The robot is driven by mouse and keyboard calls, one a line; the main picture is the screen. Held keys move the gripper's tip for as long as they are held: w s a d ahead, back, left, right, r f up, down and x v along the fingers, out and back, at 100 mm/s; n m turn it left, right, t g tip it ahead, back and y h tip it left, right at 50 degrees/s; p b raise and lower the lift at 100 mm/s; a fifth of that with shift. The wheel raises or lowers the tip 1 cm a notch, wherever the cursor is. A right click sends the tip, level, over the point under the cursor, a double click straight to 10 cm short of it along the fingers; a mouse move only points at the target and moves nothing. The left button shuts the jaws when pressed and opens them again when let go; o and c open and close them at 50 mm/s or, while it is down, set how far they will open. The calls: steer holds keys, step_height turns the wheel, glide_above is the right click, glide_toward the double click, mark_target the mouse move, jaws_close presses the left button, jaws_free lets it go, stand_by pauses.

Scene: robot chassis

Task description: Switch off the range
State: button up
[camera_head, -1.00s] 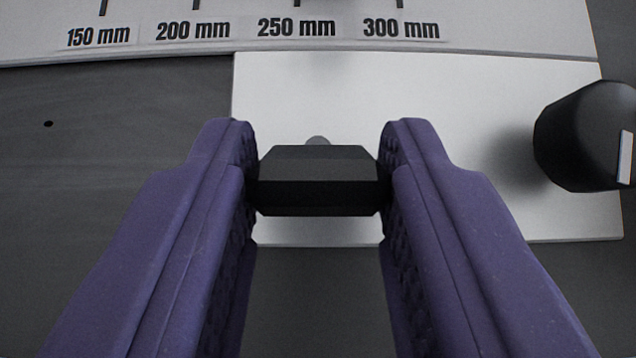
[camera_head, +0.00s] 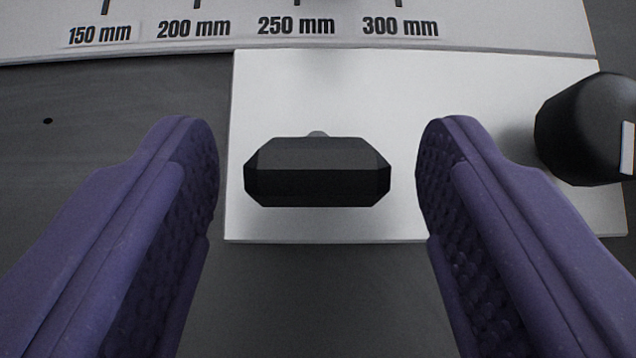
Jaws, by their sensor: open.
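A black faceted switch handle (camera_head: 317,174) stands out from a white panel (camera_head: 410,90) in the middle of the view. It lies level, with its long side across the picture. A small grey tip shows just above it. My gripper (camera_head: 318,180) is open, with one purple padded finger on each side of the handle. Both fingers are clear of the handle, with a gap on the left and a wider one on the right. No label on the panel names the range.
A black round knob (camera_head: 590,130) with a white mark sits on the panel at the right, close to my right finger. A scale strip (camera_head: 250,30) marked 150 to 300 mm runs along the top. The dark grey surface (camera_head: 110,100) at the left is mostly bare, with one small hole.

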steer(key=p+v, duration=0.3)
steer(key=v, duration=0.4)
steer(key=shift+s+r, duration=0.2)
steer(key=shift+s, duration=0.1)
steer(key=shift+d, duration=0.15)
